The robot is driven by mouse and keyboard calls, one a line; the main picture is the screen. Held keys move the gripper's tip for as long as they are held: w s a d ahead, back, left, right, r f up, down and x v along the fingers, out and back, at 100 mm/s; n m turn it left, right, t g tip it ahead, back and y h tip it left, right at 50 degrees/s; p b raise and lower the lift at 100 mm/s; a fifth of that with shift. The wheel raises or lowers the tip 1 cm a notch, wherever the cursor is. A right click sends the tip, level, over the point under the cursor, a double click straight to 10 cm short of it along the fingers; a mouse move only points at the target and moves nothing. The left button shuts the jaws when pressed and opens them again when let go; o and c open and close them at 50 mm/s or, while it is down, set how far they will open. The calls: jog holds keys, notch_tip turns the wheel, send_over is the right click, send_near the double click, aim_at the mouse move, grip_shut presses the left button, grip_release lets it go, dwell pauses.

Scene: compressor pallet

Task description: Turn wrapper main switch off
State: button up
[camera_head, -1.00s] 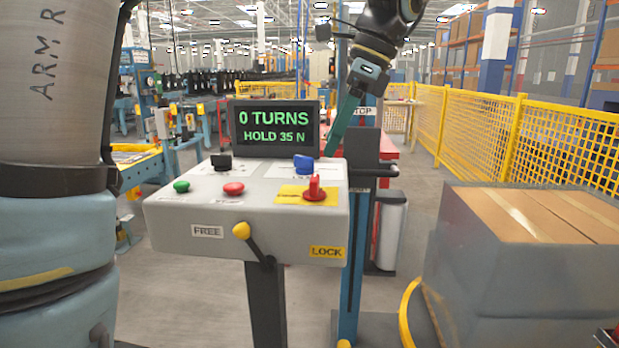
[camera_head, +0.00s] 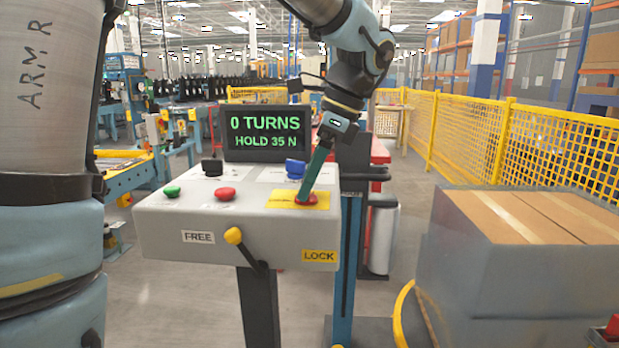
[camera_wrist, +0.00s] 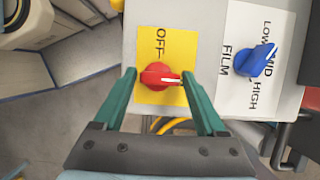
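The red rotary main switch (camera_head: 306,200) sits on a yellow plate (camera_head: 280,196) at the right of the grey control panel. In the wrist view the red switch (camera_wrist: 160,76) lies between the tips of my gripper, its white mark pointing right; "OFF" is printed on the yellow plate (camera_wrist: 180,45). My gripper (camera_wrist: 160,82) has green fingers, open, one on each side of the switch with gaps showing. In the head view my gripper (camera_head: 312,185) comes down from above and its fingers partly cover the switch.
A blue selector knob (camera_head: 296,168) stands close behind the switch. A black knob (camera_head: 212,167), green button (camera_head: 172,190) and red button (camera_head: 225,193) are left. A display (camera_head: 267,134) reads "0 TURNS HOLD 35 N". A yellow-knobbed lever (camera_head: 234,236) is in front; wrapped boxes (camera_head: 520,250) stand right.

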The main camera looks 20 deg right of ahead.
jog(key=c, duration=1)
jog(key=shift+r+n+p, duration=0.1)
jog(key=shift+n+p, duration=0.2)
jog(key=shift+p, duration=0.1)
jog(key=n+p, duration=0.1)
jog(key=n+g+p, duration=0.1)
jog(key=n+p, duration=0.1)
jog(key=shift+w+r+n+g+p, duration=0.1)
jog(key=shift+r+n+g+p, duration=0.05)
jog(key=shift+n+g+p, duration=0.15)
jog(key=n+g+p, duration=0.1)
jog(key=n+p, duration=0.2)
jog(key=n, duration=0.1)
jog(key=shift+w+n+g+p, duration=0.15)
jog(key=shift+n+g+p, duration=0.15)
jog(key=shift+g+p, duration=0.1)
jog(key=n+p, duration=0.1)
jog(key=n, duration=0.1)
jog(key=n+g+p, duration=0.1)
jog(key=n, duration=0.1)
jog(key=shift+a+g+h+p, duration=0.15)
jog(key=shift+g+h+p, duration=0.15)
jog(key=shift+h+p, duration=0.1)
jog(key=n+p, duration=0.1)
jog(key=n, duration=0.1)
jog(key=n+g+h+p, duration=0.1)
jog(key=n, duration=0.2)
jog(key=shift+w+a+f+h, duration=0.1)
jog(key=shift+f+h, duration=0.1)
jog(key=shift+h, duration=0.1)
